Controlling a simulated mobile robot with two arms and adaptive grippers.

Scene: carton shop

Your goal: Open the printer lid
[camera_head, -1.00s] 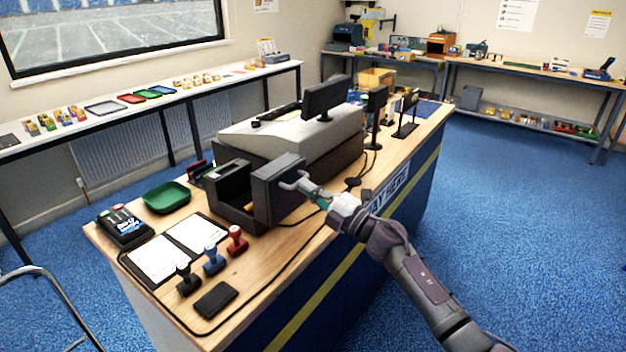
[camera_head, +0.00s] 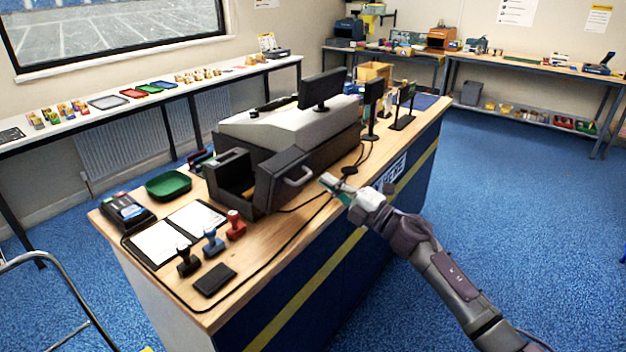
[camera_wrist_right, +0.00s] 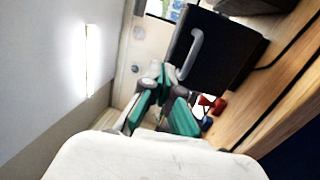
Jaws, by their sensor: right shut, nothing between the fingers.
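The black printer (camera_head: 229,172) stands on the wooden counter in front of the till, with its hollow inside showing. Its lid (camera_head: 272,187) stands upright and swung out on the right side, apart from the printer's left wall. The lid's grey bar handle (camera_head: 298,177) faces right. My right gripper (camera_head: 328,182) is shut and empty, just right of the handle and apart from it. In the right wrist view the dark lid (camera_wrist_right: 222,58) and pale handle (camera_wrist_right: 192,52) show beyond my green-padded gripper (camera_wrist_right: 167,78). My left gripper is not in view.
A grey till (camera_head: 290,128) stands behind the printer. A green tray (camera_head: 168,184), a card terminal (camera_head: 124,210), a clipboard (camera_head: 160,243), several stamps and a black pad (camera_head: 214,279) lie left and in front. A cable runs along the counter's front edge. Blue floor on the right is clear.

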